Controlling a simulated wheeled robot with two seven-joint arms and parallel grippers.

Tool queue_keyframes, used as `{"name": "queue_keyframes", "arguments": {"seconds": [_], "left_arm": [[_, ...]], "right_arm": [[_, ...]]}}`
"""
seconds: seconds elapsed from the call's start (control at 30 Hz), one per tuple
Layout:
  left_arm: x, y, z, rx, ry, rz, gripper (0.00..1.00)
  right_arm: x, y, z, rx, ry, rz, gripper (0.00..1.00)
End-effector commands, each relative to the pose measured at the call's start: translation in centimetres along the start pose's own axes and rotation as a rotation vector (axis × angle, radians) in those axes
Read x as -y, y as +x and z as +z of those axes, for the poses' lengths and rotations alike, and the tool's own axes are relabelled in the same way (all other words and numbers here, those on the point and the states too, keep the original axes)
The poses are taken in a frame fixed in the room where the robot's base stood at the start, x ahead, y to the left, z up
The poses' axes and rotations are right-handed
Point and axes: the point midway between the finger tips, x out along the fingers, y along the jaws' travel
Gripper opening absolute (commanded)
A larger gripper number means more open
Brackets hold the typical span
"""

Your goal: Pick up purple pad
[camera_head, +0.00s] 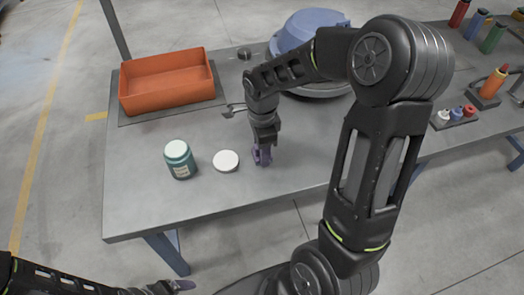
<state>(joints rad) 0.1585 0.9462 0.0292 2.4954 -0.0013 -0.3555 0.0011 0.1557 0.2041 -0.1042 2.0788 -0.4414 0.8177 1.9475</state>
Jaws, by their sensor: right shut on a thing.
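The purple pad (258,157) is small and sits at the fingertips of my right gripper (263,145), near the middle of the grey table. The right gripper points down and is shut on the pad. The fingers hide part of it, and I cannot tell whether it touches the table top. My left gripper (176,286) shows only in part at the bottom left edge, below the table's front edge and far from the pad. Its jaws are too small and dark to read.
A white round lid (226,161) and a teal jar (180,160) stand left of the pad. An orange tray (168,83) is at the back left. A blue hood (305,27) lies behind my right arm. Several bottles stand at right. The table's (210,195) front strip is clear.

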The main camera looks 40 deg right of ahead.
Motion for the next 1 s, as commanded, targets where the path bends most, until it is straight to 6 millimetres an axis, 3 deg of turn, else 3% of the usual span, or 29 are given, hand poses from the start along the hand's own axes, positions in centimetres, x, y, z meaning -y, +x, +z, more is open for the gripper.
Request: {"name": "queue_keyframes", "arguments": {"seconds": [0.27, 0.7, 1.0], "left_arm": [[0.1, 0.1, 0.0, 0.0, 0.0, 0.0, 0.86], [0.2, 0.5, 0.0, 0.0, 0.0, 0.0, 0.86], [0.2, 0.4, 0.0, 0.0, 0.0, 0.0, 0.86]], "right_arm": [[0.1, -1.8, 0.0, 0.001, 0.0, -0.004, 0.03], [0.1, -9.4, 0.0, 0.001, 0.0, -0.003, 0.03], [0.0, -10.1, 0.0, 0.0, 0.0, 0.0, 0.03]]}}
